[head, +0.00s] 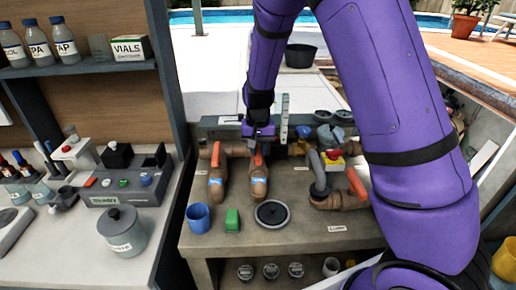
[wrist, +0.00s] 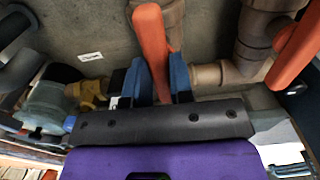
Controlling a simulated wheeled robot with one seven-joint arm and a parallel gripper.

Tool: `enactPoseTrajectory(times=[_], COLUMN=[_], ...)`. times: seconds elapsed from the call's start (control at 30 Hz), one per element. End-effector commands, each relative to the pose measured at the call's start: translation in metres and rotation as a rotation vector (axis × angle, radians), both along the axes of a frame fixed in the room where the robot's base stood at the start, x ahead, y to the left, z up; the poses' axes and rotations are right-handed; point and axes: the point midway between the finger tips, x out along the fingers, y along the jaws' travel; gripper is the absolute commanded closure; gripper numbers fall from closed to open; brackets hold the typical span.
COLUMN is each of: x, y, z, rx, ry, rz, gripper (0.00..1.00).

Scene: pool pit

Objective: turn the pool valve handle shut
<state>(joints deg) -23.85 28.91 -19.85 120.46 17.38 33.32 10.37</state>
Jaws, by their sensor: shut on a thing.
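The valve handle in my gripper is an orange lever on a brown pipe valve (head: 259,188). The handle (wrist: 151,40) runs between the two blue fingers of my gripper (wrist: 157,88) in the wrist view, and they are shut on it. In the head view my gripper (head: 260,133) is over the middle valve, with the orange handle (head: 259,156) just below it. The fingertips are hard to make out there. A second valve with an orange handle (head: 216,155) stands to the left; its handle (wrist: 297,48) shows at right in the wrist view.
A third orange handle (head: 357,183) is on the pipes at right. A blue cup (head: 198,217), a green block (head: 232,220) and a round dark lid (head: 272,213) stand on the bench in front. A red button on a yellow box (head: 333,160) is right of my gripper.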

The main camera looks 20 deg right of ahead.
Motion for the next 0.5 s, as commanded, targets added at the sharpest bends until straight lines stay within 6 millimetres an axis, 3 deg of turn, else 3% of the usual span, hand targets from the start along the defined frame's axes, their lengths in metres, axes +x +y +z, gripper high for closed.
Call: enactPoseTrajectory(times=[0.27, 0.5], x=[0.0003, 0.0004], y=[0.0001, -0.0001], z=[0.0004, 0.0005], rx=[0.0, 0.001], ry=[0.0, -0.001], rz=[-0.119, -0.324], gripper=[1.0, 1.0])
